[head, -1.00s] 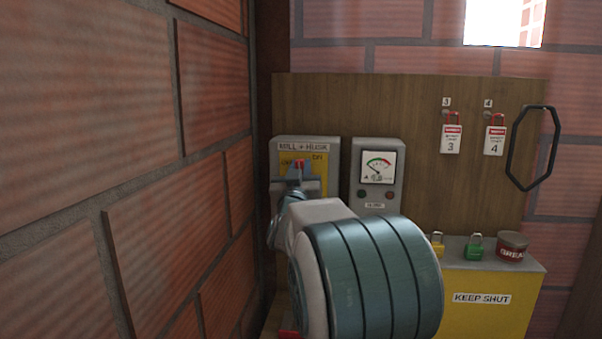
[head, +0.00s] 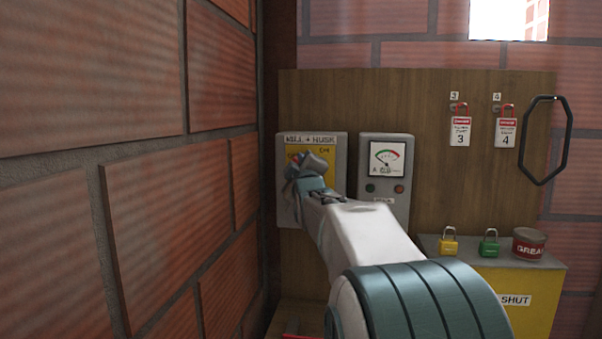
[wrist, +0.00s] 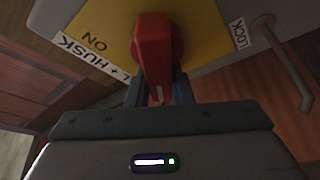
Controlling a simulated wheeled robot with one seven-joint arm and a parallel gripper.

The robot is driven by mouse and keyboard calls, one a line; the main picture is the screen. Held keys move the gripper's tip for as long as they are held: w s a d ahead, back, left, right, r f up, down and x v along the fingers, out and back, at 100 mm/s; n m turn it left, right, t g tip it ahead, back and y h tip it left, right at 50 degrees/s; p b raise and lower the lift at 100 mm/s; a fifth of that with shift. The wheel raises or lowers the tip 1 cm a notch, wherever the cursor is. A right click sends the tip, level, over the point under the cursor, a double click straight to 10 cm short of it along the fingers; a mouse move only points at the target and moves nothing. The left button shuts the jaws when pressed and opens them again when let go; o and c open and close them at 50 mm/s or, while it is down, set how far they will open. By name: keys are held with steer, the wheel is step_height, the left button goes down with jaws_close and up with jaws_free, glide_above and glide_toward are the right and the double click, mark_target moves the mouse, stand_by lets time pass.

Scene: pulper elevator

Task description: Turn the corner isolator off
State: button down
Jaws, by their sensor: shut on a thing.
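The "ON" mark (wrist: 93,42) is off to the left of the handle there, upside down. A "LOCK" label (wrist: 239,33) is on the right. The OFF mark is not readable.
A meter box (head: 408,150) stands close right of the isolator. Padlocks with tags 3 (head: 460,131) and 4 (head: 505,132) hang further right, beside a black ring (head: 528,150). A yellow padlock (head: 448,245), green padlock (head: 489,247) and red tin (head: 529,245) stand on the yellow cabinet.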

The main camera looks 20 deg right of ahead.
steer(key=n, duration=0.2)
steer(key=n+g+y, duration=0.1)
steer(key=n, duration=0.1)
steer(key=shift+w+a+f, duration=0.1)
steer(key=shift+a+f, duration=0.05)
steer(key=shift+f, duration=0.15)
steer(key=shift+f+n+g+p, duration=0.2)
steer(key=shift+n+g+p, duration=0.1)
steer(key=shift+n+p, duration=0.35)
steer(key=shift+f+n+g+p, duration=0.15)
steer(key=shift+n+g+p, duration=0.2)
steer(key=shift+n, duration=0.5)
steer(key=shift+f, duration=0.1)
steer(key=c, duration=1.3)
jaws_free()
steer(key=b+v, duration=0.2)
steer(key=v, duration=1.1)
steer(key=shift+s, duration=0.45)
